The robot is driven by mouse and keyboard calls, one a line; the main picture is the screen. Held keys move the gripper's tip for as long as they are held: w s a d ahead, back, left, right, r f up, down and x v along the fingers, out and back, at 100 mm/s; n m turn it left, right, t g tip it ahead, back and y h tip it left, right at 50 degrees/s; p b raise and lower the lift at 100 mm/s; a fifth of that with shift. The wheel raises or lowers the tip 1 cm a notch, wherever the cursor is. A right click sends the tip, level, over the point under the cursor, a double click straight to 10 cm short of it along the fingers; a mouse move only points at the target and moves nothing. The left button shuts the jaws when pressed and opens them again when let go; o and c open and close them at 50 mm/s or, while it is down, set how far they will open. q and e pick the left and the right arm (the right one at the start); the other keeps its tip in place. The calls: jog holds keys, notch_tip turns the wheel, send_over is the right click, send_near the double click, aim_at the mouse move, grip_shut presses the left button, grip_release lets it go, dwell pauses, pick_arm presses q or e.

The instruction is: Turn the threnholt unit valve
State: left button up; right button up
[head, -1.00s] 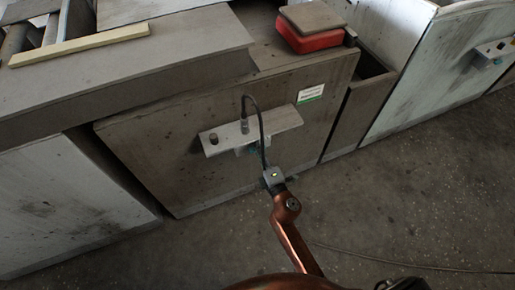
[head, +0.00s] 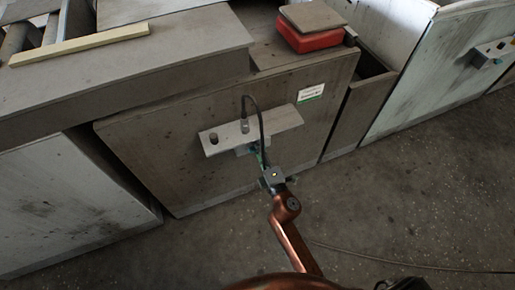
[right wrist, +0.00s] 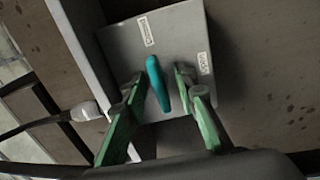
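The valve is a teal handle (right wrist: 158,83) on a grey box (right wrist: 175,40) with two small white labels, in the right wrist view. The handle stands nearly upright in that picture, tilted slightly. My right gripper (right wrist: 159,82) is open, with one green finger on each side of the handle. Gaps show between both fingers and the handle. In the head view my right gripper (head: 262,162) is small, just below the metal shelf (head: 283,118) on the cabinet front. The box is mostly hidden there under the shelf. My left gripper is not in view.
A black cable (head: 262,125) loops from the shelf down past my right gripper. A cable with a pale plug (right wrist: 85,111) lies left of the box. A red case (head: 310,39) sits on the cabinet (head: 190,100). The floor (head: 400,200) at right is mostly clear.

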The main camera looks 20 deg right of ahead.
jog(key=shift+s, duration=0.1)
jog(key=s, duration=0.7)
jog(key=shift+s, duration=0.15)
jog(key=shift+d, duration=0.15)
